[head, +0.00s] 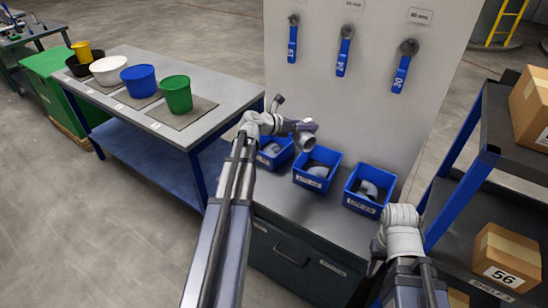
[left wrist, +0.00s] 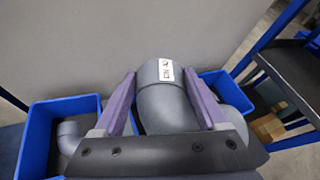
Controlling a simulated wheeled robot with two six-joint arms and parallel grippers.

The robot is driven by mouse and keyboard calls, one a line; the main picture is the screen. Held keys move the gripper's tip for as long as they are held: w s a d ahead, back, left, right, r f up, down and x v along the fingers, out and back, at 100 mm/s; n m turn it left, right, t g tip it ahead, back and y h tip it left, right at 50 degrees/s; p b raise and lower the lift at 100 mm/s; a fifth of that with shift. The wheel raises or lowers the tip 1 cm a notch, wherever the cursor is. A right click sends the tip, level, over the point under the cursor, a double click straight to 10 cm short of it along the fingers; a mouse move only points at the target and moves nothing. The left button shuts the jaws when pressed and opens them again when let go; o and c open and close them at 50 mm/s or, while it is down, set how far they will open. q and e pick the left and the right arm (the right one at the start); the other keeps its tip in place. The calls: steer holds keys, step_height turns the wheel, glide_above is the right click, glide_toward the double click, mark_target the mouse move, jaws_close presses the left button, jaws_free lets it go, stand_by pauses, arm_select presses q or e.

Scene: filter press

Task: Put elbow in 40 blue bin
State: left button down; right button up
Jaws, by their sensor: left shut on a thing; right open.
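A grey pipe elbow (head: 309,144) is between the fingers of my left gripper (head: 300,128), held above the blue bins. In the left wrist view the elbow (left wrist: 165,100) sits between two purple fingers and bears a small white label, too unclear to read surely. Three labelled blue bins stand in a row: left bin (head: 265,163), middle bin (head: 309,181), right bin (head: 360,205). Grey elbows lie in them. The bin numbers are too small to read. My left gripper is over the left and middle bins. My right gripper (head: 376,262) is low at the right, partly hidden, and empty.
A table (head: 215,98) at left carries several buckets. A shelf rack (head: 480,165) with cardboard boxes stands close at right.

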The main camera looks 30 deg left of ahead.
arm_select(q)
steer(key=w+a+f+n+y+b, duration=0.1)
steer(key=w+a+f+b, duration=0.15)
steer(key=a, duration=0.35)
steer(key=w+a+f+n+t+y+b, duration=0.1)
steer(key=w+a, duration=0.2)
steer(key=a, duration=0.3)
steer(key=w+a+f+n+y+b, duration=0.1)
steer(key=w+a+f, duration=0.15)
steer(key=a, duration=0.35)
steer(key=b, duration=0.6)
glide_above(271, 145)
step_height(271, 145, down, 6)
steer(key=shift+f, duration=0.1)
step_height(271, 145, down, 4)
steer(key=b, duration=0.4)
steer(key=shift+r, duration=0.25)
steer(key=shift+f+b, duration=0.65)
steer(key=shift+c, duration=1)
jaws_free()
steer(key=shift+r, duration=0.1)
